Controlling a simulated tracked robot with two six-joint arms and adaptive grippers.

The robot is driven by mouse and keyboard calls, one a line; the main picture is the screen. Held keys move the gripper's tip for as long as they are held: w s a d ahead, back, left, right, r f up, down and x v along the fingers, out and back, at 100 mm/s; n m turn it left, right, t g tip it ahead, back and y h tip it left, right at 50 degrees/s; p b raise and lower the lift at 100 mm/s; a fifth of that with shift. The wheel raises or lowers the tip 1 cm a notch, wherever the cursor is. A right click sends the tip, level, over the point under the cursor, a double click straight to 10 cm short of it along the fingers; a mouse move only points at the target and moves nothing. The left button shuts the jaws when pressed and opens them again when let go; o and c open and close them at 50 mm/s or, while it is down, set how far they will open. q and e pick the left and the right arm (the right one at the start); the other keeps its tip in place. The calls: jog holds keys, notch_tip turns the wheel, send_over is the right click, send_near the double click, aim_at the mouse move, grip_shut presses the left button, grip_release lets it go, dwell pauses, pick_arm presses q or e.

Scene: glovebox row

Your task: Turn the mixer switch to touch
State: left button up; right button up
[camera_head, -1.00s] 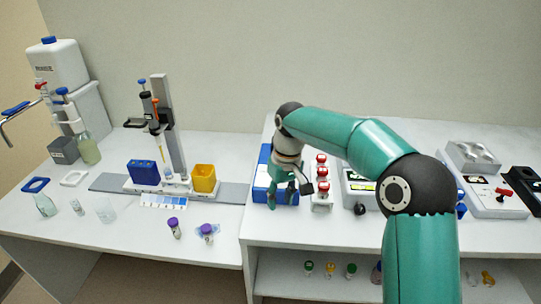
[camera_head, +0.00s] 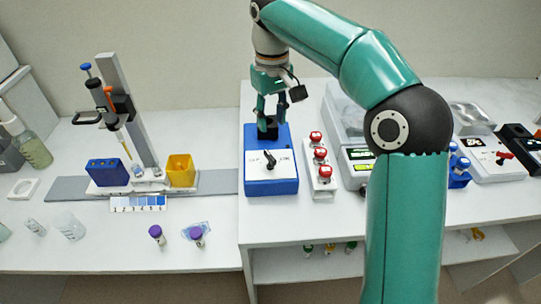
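The mixer (camera_head: 284,187) is a blue box with a white top panel, standing near the left edge of the right bench. Its black switch knob (camera_head: 268,159) sits on the panel between two small labels, which are too small to read surely. A black cup-like head (camera_head: 267,130) stands at the mixer's rear. My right gripper (camera_head: 271,112) points down over this rear head, behind the switch. Its fingers are apart with nothing seen between them; whether they touch the head I cannot tell. The switch is fully visible and clear of the fingers. My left gripper is out of view.
A white rack with red-capped vials (camera_head: 320,168) stands just right of the mixer, then a balance-like device (camera_head: 356,158). My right arm crosses the right side. To the left are a yellow box (camera_head: 181,170), a blue box (camera_head: 107,172) and purple-capped vials (camera_head: 197,236).

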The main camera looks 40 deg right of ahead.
aim_at(272, 158)
notch_tip(272, 158, down, 12)
jog(key=shift+s+r+b, duration=0.1)
jog(key=shift+b, duration=0.4)
grip_shut()
